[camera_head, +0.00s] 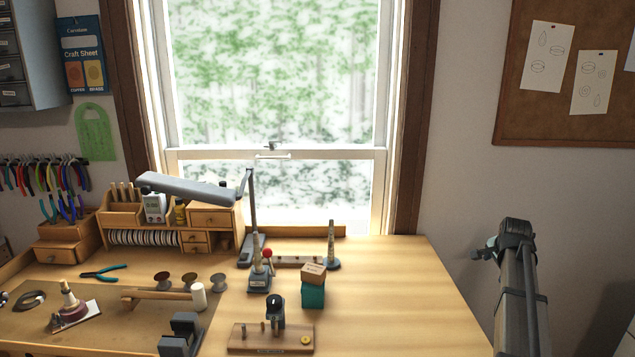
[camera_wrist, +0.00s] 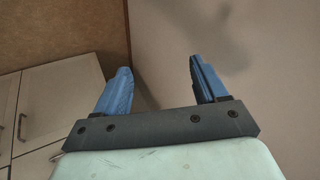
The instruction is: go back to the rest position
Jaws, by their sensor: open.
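My gripper (camera_wrist: 161,88) shows in the wrist view with its two blue fingers wide apart. It is open and nothing is between the fingers. In the head view my arm stands at the right, clear of the workbench (camera_head: 400,290). My gripper's fingers cannot be made out in the head view.
A teal box (camera_head: 313,295) with a small wooden box (camera_head: 313,272) on top stands mid-bench. A grey lamp (camera_head: 187,188) reaches over a wooden organizer (camera_head: 211,216). A wooden peg stand (camera_head: 272,340) is at the front. The bench's right side is bare.

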